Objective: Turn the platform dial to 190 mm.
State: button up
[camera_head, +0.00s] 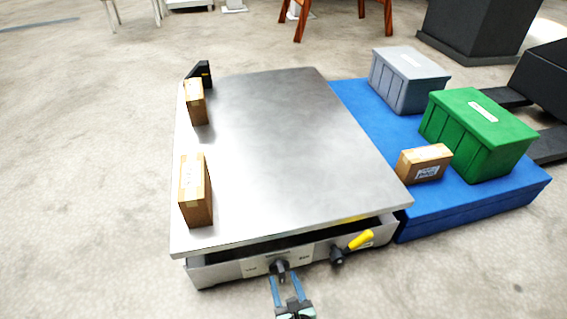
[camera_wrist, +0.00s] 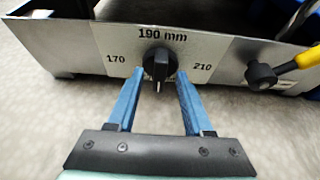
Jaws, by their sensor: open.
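The platform dial (camera_wrist: 160,64) is a black round knob with a raised bar, on the front panel of the steel machine. Its scale plate (camera_wrist: 203,52) reads 170 at left, 190 mm at top and 210 at right. The bar looks about upright, in line with 190 mm; I cannot make out a clear pointer mark. In the head view the dial (camera_head: 279,267) is at the front edge. My gripper (camera_wrist: 156,76) is open, with one blue finger to each side of the dial. Contact cannot be told. It also shows in the head view (camera_head: 286,279).
A yellow-handled lever (camera_head: 359,241) sits right of the dial. The steel platform (camera_head: 280,150) above carries two cardboard boxes (camera_head: 196,190) at its left edge. A blue pallet (camera_head: 480,203) at right holds a green crate (camera_head: 477,135), a grey crate (camera_head: 409,80) and a carton (camera_head: 424,163).

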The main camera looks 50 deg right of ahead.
jog(key=shift+w+d+f, duration=0.25)
jog(key=shift+w+d, duration=0.1)
jog(key=shift+w, duration=0.1)
grip_shut()
